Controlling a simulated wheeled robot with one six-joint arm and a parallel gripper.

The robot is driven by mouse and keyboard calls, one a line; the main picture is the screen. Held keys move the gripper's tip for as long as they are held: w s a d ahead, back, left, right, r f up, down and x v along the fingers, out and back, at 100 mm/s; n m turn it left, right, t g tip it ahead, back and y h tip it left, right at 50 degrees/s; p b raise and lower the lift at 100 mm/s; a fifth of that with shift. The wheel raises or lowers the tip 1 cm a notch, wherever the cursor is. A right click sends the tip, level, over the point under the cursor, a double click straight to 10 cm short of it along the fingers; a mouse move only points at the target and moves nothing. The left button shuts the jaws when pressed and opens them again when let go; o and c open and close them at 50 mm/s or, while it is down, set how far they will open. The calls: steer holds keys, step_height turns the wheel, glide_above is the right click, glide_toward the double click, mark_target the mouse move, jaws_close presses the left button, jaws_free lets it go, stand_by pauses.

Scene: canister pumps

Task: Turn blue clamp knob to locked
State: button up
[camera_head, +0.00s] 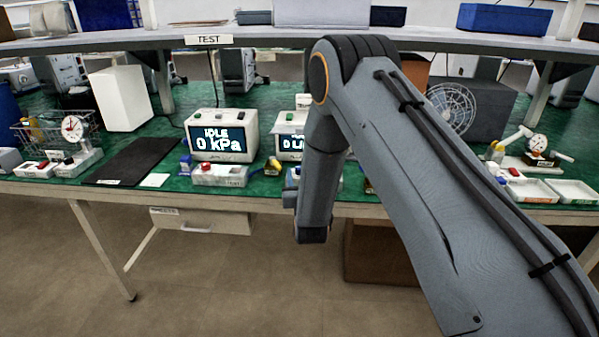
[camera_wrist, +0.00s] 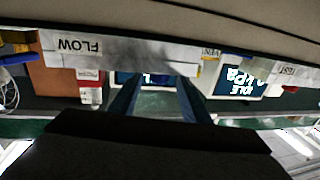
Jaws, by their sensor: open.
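A small blue part (camera_head: 186,161) sits at the left end of the light fixture in front of the IDLE 0 kPa display unit (camera_head: 218,136). Another blue part (camera_head: 293,173) shows beside my arm, in front of a second, partly covered display unit (camera_head: 290,133). I cannot tell which is the clamp knob, nor its setting. In the wrist view, which is upside down, my gripper (camera_wrist: 158,82) is open, with two bluish fingers apart. A dark blue patch (camera_wrist: 160,79) shows between them; I cannot tell whether it is a knob or a screen. My arm hides the gripper in the head view.
A green bench top (camera_head: 265,187) holds the units. A shelf (camera_head: 400,38) with a TEST label (camera_head: 208,39) runs above it. A FLOW label (camera_wrist: 78,46) shows in the wrist view. A dark mat (camera_head: 133,160) and a wire basket (camera_head: 50,132) are at left. The floor at left front is clear.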

steer(key=s, duration=0.4)
steer(key=shift+s+d+b, duration=0.3)
steer(key=shift+d, duration=0.05)
steer(key=shift+w+d+r, duration=0.15)
steer(key=shift+d, duration=0.1)
steer(key=s+d+r+g+h, duration=0.2)
steer(key=s+d+r+g, duration=0.2)
steer(key=s+d+g, duration=0.6)
steer(key=s+d+r+g, duration=0.1)
steer(key=s+d+g, duration=0.2)
steer(key=s, duration=1)
steer(key=s+d+m+g, duration=0.1)
steer(key=s+d+g, duration=0.3)
steer(key=s+d, duration=0.5)
steer(key=s, duration=0.5)
steer(key=shift+r+m+g+h, duration=0.3)
steer(key=shift+r, duration=0.05)
